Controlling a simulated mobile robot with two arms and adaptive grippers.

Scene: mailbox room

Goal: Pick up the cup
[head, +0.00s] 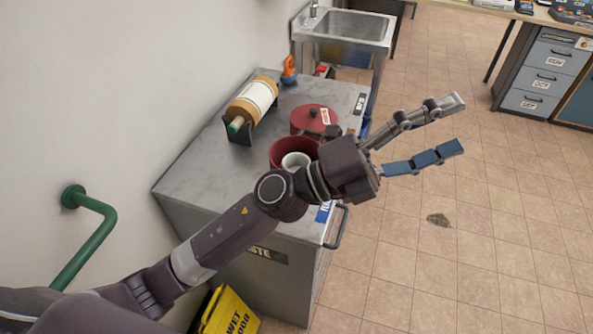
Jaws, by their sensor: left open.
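A white cup (296,160) shows its rim on the metal counter, in or right beside a dark red pot (282,148); I cannot tell which. My left arm passes in front and hides the lower part of both. My left gripper (462,124) is open and empty, its fingers spread and pointing right over the floor, to the right of the cup and past the counter's edge. My right gripper is not in view.
A sink (345,25) stands behind. A green rail (95,240) and yellow sign (230,312) are left. The tiled floor right is open.

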